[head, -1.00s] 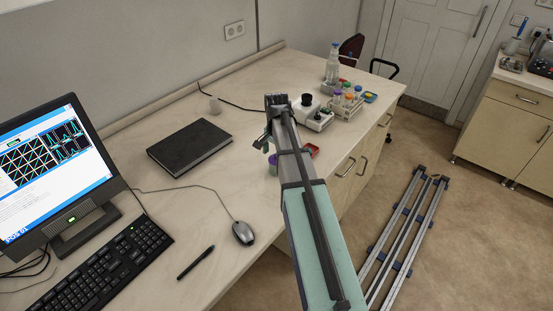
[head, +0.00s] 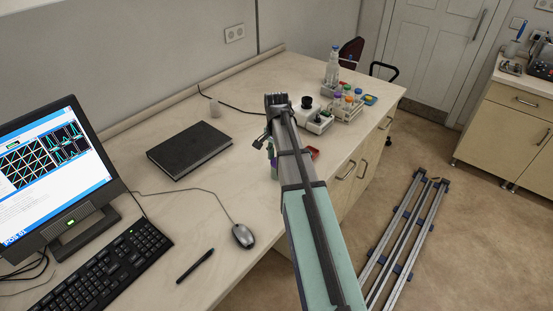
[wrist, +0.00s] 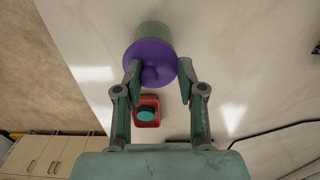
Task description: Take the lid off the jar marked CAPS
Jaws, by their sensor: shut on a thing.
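A jar with a purple lid stands on the bench. In the wrist view the lid (wrist: 150,52) is a round purple disc with a knob, and the pale greenish jar (wrist: 154,31) shows beyond it. The lid appears seated on the jar. No marking is readable. My gripper (wrist: 159,75) is shut on the lid, with a finger on each side of the knob. In the head view my gripper (head: 270,147) is partly hidden behind my arm, and a bit of the purple lid or jar shows just below it.
A red tray (wrist: 138,121) with a teal round thing (wrist: 147,114) lies close to the jar. A black book (head: 189,148), mouse (head: 243,235) and keyboard are to the left. A white device (head: 315,121) and a tube rack (head: 346,107) stand farther back. The bench's right edge is near.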

